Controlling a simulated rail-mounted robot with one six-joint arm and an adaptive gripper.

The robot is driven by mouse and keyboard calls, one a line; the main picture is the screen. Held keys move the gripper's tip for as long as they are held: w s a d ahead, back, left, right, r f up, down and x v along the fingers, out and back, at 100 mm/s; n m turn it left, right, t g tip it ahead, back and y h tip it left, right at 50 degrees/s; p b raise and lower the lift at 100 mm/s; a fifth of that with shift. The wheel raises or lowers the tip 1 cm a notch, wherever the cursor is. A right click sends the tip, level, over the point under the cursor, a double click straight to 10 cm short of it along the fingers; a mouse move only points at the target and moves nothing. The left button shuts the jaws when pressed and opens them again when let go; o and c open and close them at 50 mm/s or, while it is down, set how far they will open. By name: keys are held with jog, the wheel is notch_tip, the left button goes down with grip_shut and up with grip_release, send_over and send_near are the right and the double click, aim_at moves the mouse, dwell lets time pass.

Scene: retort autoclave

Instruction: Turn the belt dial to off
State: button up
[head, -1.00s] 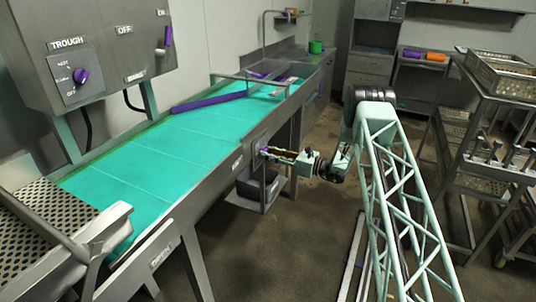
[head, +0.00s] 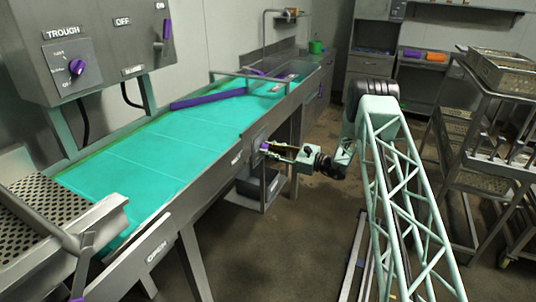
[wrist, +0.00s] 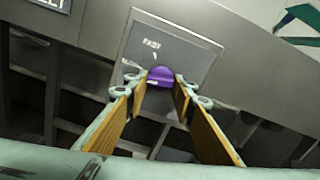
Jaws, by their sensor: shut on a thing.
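The belt dial (head: 264,146) is a small purple knob on a grey plate on the belt's side frame. In the wrist view the purple dial (wrist: 160,73) sits between my two fingertips, below the word FAST. My gripper (head: 270,151) reaches it from the right, and its fingers are shut on the dial's sides. In the wrist view my gripper (wrist: 160,90) shows its long fingers on both sides of the dial. The fingers hide the lower plate, and I cannot read the dial's setting or an off mark.
The green belt (head: 150,150) runs behind the plate, with a purple bar (head: 208,99) across it. A control box (head: 95,50) with a trough dial (head: 77,68) stands at the left. A dark bin (head: 258,188) is under the belt. A rack trolley (head: 480,150) stands at the right.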

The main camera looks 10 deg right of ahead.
jog(key=shift+w+d+n+b, duration=0.1)
jog(key=shift+n+b, duration=2.75)
jog(key=shift+n, duration=0.35)
jog(key=o, duration=0.9)
jog(key=shift+v, duration=6.05)
jog(key=shift+r, duration=0.1)
